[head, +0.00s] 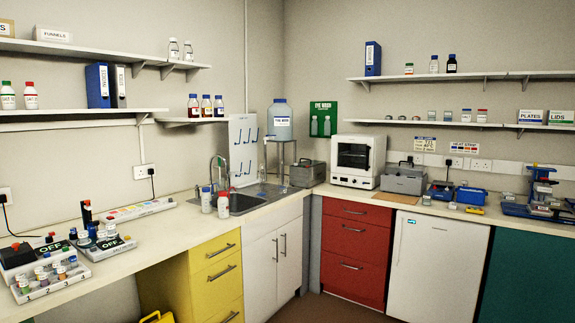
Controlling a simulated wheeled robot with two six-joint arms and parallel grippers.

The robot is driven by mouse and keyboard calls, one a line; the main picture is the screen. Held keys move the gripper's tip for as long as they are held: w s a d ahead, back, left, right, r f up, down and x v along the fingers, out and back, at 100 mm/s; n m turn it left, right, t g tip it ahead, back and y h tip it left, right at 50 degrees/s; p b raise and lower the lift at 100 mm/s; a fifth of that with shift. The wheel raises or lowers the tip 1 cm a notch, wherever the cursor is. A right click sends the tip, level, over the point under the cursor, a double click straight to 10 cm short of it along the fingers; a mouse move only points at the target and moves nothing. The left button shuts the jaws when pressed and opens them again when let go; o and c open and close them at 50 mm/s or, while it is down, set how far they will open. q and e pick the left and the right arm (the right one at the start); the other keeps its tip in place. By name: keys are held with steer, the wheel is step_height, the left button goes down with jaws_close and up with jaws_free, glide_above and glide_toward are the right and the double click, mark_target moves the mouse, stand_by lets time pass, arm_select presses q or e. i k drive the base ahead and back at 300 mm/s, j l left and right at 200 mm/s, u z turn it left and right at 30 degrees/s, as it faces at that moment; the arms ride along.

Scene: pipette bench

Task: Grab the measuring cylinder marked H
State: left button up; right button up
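I cannot make out a measuring cylinder or a letter H anywhere in the head view. Neither of my grippers shows in this view. Small bottles with red and blue caps (223,205) stand on the counter at the near side of the sink (243,202). Things around the sink and on the far right bench are too small to read.
The left bench (150,236) carries vial racks (50,282), devices marked OFF and a pale tray (137,210). A white oven (357,161) and grey box (403,179) stand on the back bench. Shelves hold bottles and binders. Floor shows between the cabinets.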

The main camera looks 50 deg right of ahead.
mark_target(261, 193)
steer(key=i+l+z, duration=0.1)
steer(key=l, duration=0.5)
steer(key=i+l+z, duration=0.1)
steer(key=l, duration=0.55)
steer(key=i+l+z, duration=0.15)
steer(key=l, duration=0.4)
steer(key=i+l+z, duration=0.1)
steer(key=i+l, duration=0.2)
steer(key=l, duration=0.3)
steer(key=i+l+z, duration=0.1)
steer(key=l, duration=0.45)
steer(key=i+l+z, duration=0.1)
steer(key=i+l, duration=0.25)
steer(key=l, duration=0.2)
steer(key=i+l+z, duration=0.15)
steer(key=l, duration=0.35)
steer(key=i+l+z, duration=0.1)
steer(key=i+l, duration=0.3)
steer(key=l, duration=0.1)
